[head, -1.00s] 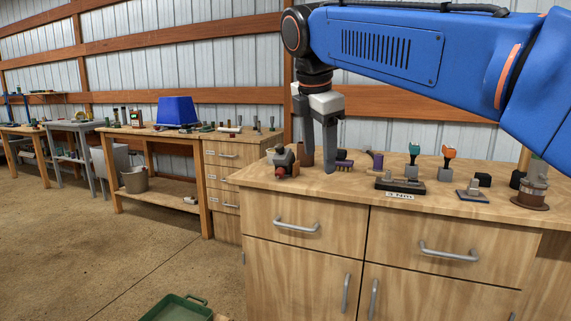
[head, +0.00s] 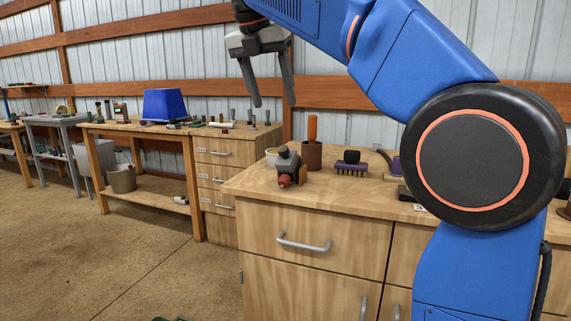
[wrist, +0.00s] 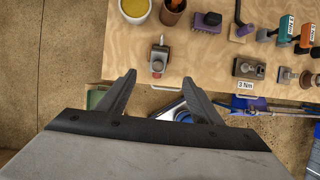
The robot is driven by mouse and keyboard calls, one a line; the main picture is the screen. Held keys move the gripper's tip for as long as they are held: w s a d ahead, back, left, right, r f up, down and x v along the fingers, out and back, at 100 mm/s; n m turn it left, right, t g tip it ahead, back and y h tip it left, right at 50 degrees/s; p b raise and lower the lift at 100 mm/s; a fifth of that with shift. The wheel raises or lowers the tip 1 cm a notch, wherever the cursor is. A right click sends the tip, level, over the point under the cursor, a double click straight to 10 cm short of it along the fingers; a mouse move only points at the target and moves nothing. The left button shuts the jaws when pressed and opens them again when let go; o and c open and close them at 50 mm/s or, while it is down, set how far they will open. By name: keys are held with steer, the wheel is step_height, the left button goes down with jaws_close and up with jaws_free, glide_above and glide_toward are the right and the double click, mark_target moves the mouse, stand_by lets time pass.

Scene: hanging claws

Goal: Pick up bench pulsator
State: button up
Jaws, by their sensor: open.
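No label marks the bench pulsator. A small grey device with a red tip (head: 288,168), which may be it, sits at the near left corner of the wooden cabinet top (head: 330,195). In the wrist view this device (wrist: 158,58) lies just beyond my fingertips, roughly centred between them. My gripper (head: 272,101) is open and empty, above and to the left of the device in the head view. Both fingers show in the wrist view (wrist: 159,77), apart from the device.
A brown cup (head: 311,157) with an orange handle, a bowl (wrist: 134,9) with yellow contents and a purple brush (head: 350,168) stand close behind the device. Teal and orange-handled tools (wrist: 287,27) and a block labelled 3 Nm (wrist: 247,69) lie right. My arm hides part of the bench.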

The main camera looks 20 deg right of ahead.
mark_target(284, 146)
steer(key=x, duration=1.2)
steer(key=shift+w+x, duration=0.2)
steer(key=shift+x, duration=2.4)
steer(key=shift+d+r, duration=0.1)
steer(key=shift+c, duration=0.3)
steer(key=c, duration=1.4)
steer(key=shift+o, duration=0.2)
steer(key=shift+r, duration=0.15)
